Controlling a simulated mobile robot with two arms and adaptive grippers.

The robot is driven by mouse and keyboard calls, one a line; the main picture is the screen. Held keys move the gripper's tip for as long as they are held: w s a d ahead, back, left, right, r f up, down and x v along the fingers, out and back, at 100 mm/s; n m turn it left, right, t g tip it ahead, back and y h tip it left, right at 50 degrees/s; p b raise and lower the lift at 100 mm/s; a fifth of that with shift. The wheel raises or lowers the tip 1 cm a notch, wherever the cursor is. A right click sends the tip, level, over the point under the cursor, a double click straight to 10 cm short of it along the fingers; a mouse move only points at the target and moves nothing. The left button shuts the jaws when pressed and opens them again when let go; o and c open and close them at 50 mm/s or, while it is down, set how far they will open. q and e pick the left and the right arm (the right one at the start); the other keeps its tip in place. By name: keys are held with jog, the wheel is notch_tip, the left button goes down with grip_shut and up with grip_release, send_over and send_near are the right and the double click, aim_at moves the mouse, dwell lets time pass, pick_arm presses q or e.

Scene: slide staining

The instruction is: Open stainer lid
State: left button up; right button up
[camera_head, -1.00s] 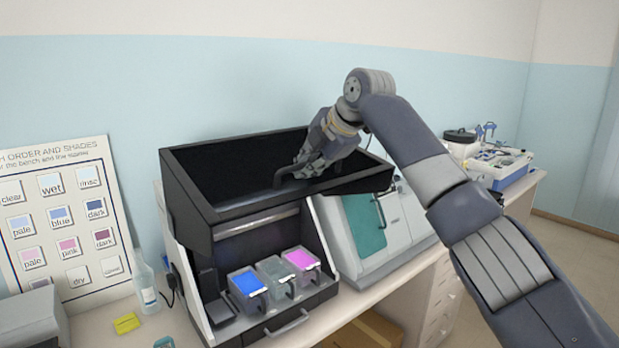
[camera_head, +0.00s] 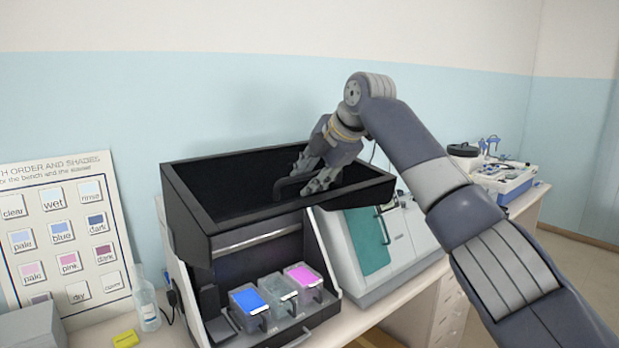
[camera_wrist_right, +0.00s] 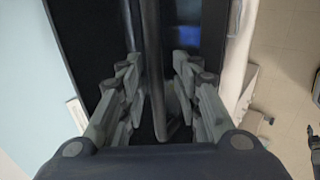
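The stainer's black lid (camera_head: 226,185) is raised in the head view, with its hollow, box-like side facing up. The staining compartment below it is uncovered. A dark bar handle (camera_head: 281,187) shows at the lid's right part. My right gripper (camera_head: 307,178) is at this handle with its fingers spread. In the right wrist view the gripper (camera_wrist_right: 158,92) is open, and the handle (camera_wrist_right: 153,60) runs between the fingers with gaps on both sides.
Blue (camera_head: 250,299), grey (camera_head: 279,286) and pink (camera_head: 303,275) baths stand in the compartment. A grey-white machine with a teal panel (camera_head: 367,242) stands close on the right. A clear bottle (camera_head: 148,309) and yellow block (camera_head: 126,338) are on the left, before a shade chart (camera_head: 58,220).

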jog(key=shift+s+r, duration=0.15)
jog(key=shift+r, duration=0.05)
jog(key=v, duration=1.1)
jog(key=shift+d, duration=0.2)
jog(key=shift+s+r, duration=0.15)
